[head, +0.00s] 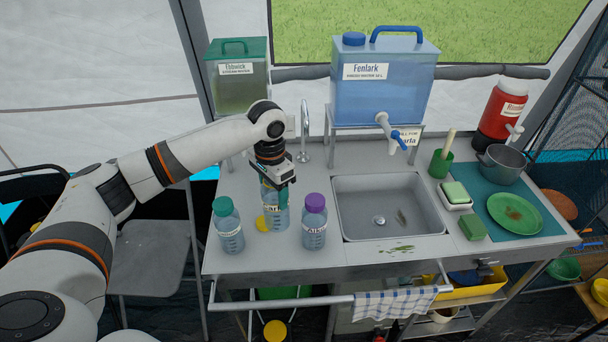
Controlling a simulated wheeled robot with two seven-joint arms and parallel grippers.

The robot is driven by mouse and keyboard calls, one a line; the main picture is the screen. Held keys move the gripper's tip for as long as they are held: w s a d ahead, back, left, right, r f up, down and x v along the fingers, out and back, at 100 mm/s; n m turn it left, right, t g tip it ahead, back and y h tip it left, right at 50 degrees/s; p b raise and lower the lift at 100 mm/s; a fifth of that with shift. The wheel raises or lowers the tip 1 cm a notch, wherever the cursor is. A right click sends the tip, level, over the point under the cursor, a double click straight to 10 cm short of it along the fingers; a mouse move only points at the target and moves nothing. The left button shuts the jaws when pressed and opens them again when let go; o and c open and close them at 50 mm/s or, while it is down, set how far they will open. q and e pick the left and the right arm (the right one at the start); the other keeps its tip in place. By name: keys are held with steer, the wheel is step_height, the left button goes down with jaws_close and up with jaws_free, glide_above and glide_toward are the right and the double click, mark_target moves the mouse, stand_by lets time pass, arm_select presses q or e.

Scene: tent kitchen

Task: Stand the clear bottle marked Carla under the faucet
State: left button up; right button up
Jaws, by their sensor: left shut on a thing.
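My left gripper (274,186) reaches down from above and is shut on the upper part of a clear bottle (276,215), which is upright at the counter's left. Its label is partly hidden and I cannot read the name. I cannot tell if its base touches the counter. A clear bottle with a green cap (229,229) stands to its left, and one with a purple cap (314,229) to its right. A chrome faucet (304,135) rises behind. A blue and white tap (390,133) juts from the Fenlark water tank (383,85), beside a sign ending "arla". My right gripper is out of view.
A yellow disc (262,223) lies by the held bottle. The sink (388,208) is open below the tank, right of the bottles. Sponges, a green brush holder (440,163), a pot (503,163) and a green plate (514,213) occupy the right.

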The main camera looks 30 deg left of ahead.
arm_select(q)
steer(key=s+d+n+b, duration=0.2)
steer(key=s+d+n, duration=0.2)
steer(key=s+d, duration=0.9)
steer(key=shift+s+d+n, duration=0.15)
steer(key=shift+s+n, duration=0.15)
steer(key=shift+s, duration=0.55)
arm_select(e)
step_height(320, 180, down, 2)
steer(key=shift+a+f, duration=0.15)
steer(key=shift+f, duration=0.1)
